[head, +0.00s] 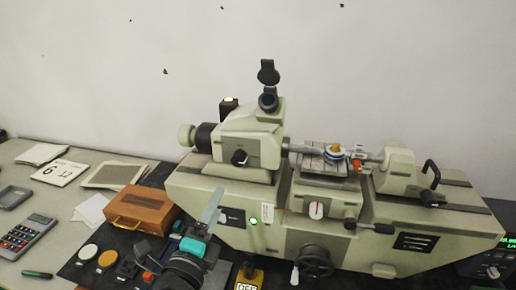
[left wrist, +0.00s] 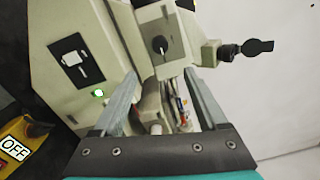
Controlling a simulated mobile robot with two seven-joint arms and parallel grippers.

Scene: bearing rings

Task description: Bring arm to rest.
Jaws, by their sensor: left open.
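My left gripper (head: 215,215) is in front of the left part of the pale green measuring machine (head: 225,185). Its teal body and grey fingers show. In the left wrist view the two fingers of the left gripper (left wrist: 160,78) stand apart with nothing between them, and the machine lies beyond them. My right gripper is not in view.
A wooden box (head: 142,207) stands left of my gripper. Coloured discs (head: 88,252) lie on the dark mat near my arm. A calculator (head: 27,234) and papers are farther left. A yellow OFF box (head: 249,275) is close on the right. The space above the machine is free.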

